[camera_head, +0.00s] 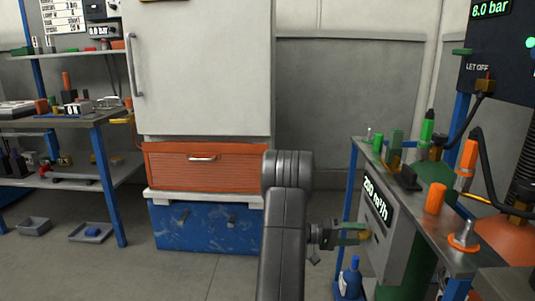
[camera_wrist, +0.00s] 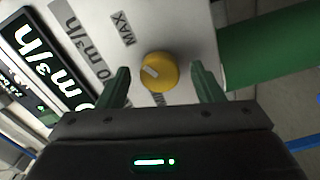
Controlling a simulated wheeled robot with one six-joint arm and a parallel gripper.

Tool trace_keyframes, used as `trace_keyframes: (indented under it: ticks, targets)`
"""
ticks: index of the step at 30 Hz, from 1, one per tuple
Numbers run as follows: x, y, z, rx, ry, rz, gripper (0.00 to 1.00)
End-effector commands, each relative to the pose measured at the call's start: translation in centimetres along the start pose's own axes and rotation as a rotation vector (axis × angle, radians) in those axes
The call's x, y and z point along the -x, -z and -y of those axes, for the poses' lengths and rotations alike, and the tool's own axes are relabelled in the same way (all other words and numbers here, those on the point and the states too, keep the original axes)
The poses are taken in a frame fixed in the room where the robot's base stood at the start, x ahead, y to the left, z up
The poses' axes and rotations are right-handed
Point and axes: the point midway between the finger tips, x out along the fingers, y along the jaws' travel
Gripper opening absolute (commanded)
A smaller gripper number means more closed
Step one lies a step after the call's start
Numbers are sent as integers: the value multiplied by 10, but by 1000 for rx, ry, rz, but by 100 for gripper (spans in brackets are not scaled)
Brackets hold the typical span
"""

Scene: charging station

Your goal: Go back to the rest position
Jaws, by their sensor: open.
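My gripper (camera_head: 352,233) is on the right side of the head view, reaching toward the front of a grey panel box below the right-hand bench. In the wrist view my gripper (camera_wrist: 160,88) is open, with one green finger on each side of a yellow knob (camera_wrist: 158,72). The knob has a pale pointer mark and sits on a pale panel (camera_wrist: 185,30) printed with "MAX" and "m3/h". Both fingers look apart from the knob. In the head view the knob (camera_head: 366,235) shows only partly, beyond the fingertips.
The right-hand bench (camera_head: 460,262) carries green and orange parts and hoses. A lit display (camera_head: 378,200) is on the box. A white cabinet (camera_head: 205,65), orange drawer (camera_head: 205,167) and blue chest (camera_head: 207,226) stand behind. The floor (camera_head: 165,275) at left front is clear.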

Motion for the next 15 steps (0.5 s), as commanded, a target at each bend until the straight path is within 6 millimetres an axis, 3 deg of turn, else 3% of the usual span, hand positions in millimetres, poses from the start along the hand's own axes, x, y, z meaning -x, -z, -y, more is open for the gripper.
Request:
trace_keyframes:
  ticks: [15]
  targets:
    - [100,1,-2,1,1,-5,60]
